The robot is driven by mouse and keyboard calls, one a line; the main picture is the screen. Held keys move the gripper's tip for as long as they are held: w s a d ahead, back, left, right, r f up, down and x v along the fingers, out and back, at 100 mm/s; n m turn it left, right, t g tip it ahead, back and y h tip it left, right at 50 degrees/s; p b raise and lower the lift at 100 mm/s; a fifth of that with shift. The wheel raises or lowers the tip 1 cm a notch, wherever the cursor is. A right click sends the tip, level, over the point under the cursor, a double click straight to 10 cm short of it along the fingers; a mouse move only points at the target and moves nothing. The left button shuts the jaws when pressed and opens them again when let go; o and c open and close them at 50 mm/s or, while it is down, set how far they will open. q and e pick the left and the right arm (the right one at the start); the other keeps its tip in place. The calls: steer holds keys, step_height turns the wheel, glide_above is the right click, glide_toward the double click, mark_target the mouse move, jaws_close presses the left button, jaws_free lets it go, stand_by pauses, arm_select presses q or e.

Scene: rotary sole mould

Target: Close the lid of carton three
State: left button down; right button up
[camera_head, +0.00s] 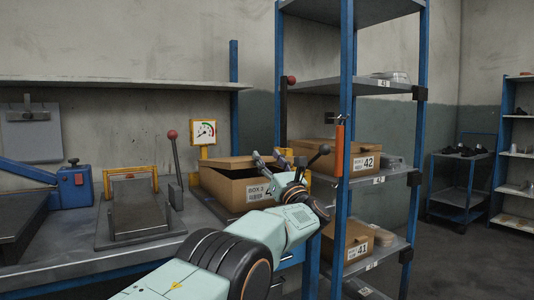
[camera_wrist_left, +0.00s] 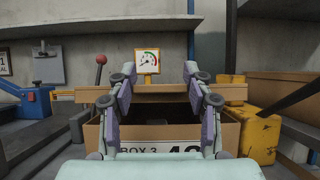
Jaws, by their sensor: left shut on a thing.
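Carton three (camera_head: 222,187) is a brown box labelled BOX 3 on the bench end. Its brown lid (camera_head: 226,163) is tilted partly up, with a dark gap under it. In the left wrist view the lid's front edge (camera_wrist_left: 158,94) crosses above the dark opening of the carton (camera_wrist_left: 258,140). My left gripper (camera_head: 269,156) is at the lid's front edge; its fingers (camera_wrist_left: 159,74) stand apart on either side of the lid's middle, shut on it. The fingers hide part of the lid and label. My right gripper is in neither view.
A gauge (camera_head: 205,131) stands behind the carton, and a red-knobbed lever (camera_head: 174,160) to its left. A blue-post shelf rack (camera_head: 345,110) holding cartons stands close on the right. A press plate (camera_head: 137,208) lies on the bench (camera_head: 55,268).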

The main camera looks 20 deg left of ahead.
arm_select(q)
steer(key=shift+f, duration=0.75)
steer(key=c, duration=0.5)
jaws_free()
steer(key=shift+r, duration=0.1)
steer(key=shift+d, duration=0.2)
steer(key=v, duration=1.2)
steer(key=shift+a, duration=0.15)
